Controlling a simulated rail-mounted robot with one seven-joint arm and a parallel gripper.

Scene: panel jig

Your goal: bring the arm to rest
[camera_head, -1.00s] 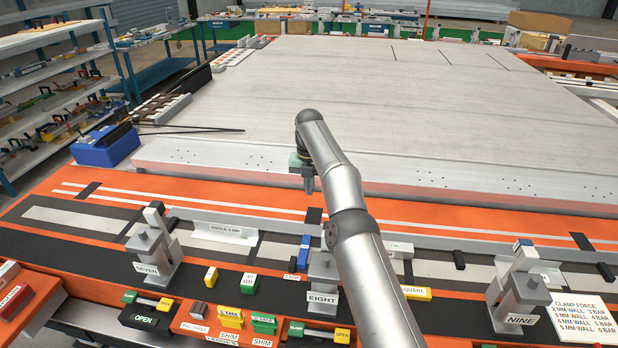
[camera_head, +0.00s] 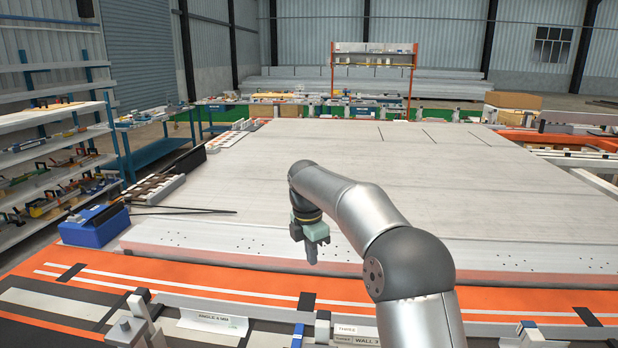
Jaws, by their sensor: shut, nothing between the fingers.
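My gripper (camera_head: 311,254) hangs at the end of my arm, pointing down, in the middle of the head view. It is shut and holds nothing. It appears in front of the drilled near edge of the big pale panel table (camera_head: 300,165). The arm comes in from the lower right and bends at a dark elbow joint. How high the gripper is above the surface is hard to tell.
The orange rail strip (camera_head: 190,285) runs across the front. An angle piece (camera_head: 212,322) and a clamp post (camera_head: 130,325) stand at the lower left. A blue box (camera_head: 93,226) sits left of the panel. Shelves (camera_head: 50,150) stand further left. The panel top is largely clear.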

